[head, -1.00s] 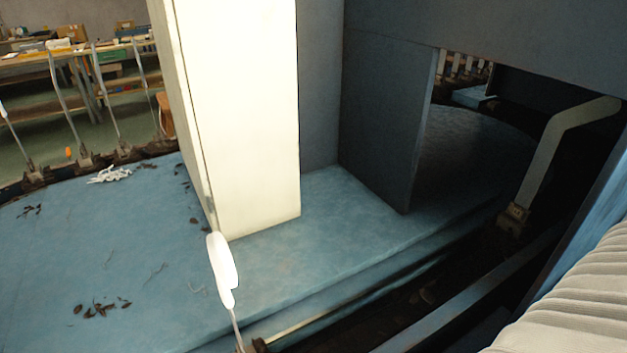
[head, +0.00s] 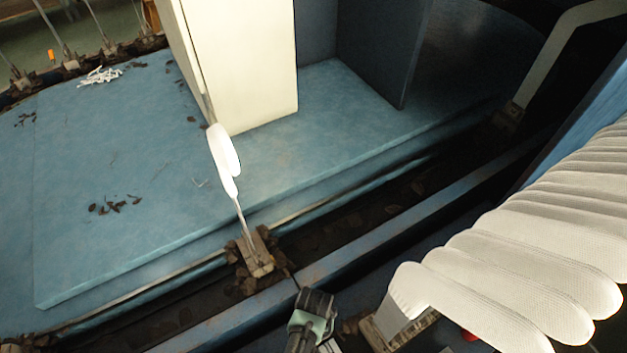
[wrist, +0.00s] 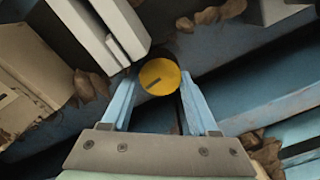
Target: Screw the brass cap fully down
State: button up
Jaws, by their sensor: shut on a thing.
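The brass cap (wrist: 158,76) shows as a round yellow disc with a dark slot-like mark on its face in the wrist view. It lies between the two light blue fingers of my gripper (wrist: 159,84), which is shut on it. What lies under the cap is hidden, so I cannot tell how far down it sits. In the head view, a dark and pale green part at the bottom centre looks like the end of my arm. The cap cannot be made out there.
A white foot-shaped form (head: 222,160) stands on a thin stem by the blue platform (head: 130,230). A cream box column (head: 240,60) stands on the platform. Brown scraps (wrist: 92,86) lie close around the gripper.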

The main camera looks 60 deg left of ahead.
jog(key=shift+m, duration=0.9)
jog(key=o, duration=1.4)
jog(key=shift+c, duration=0.2)
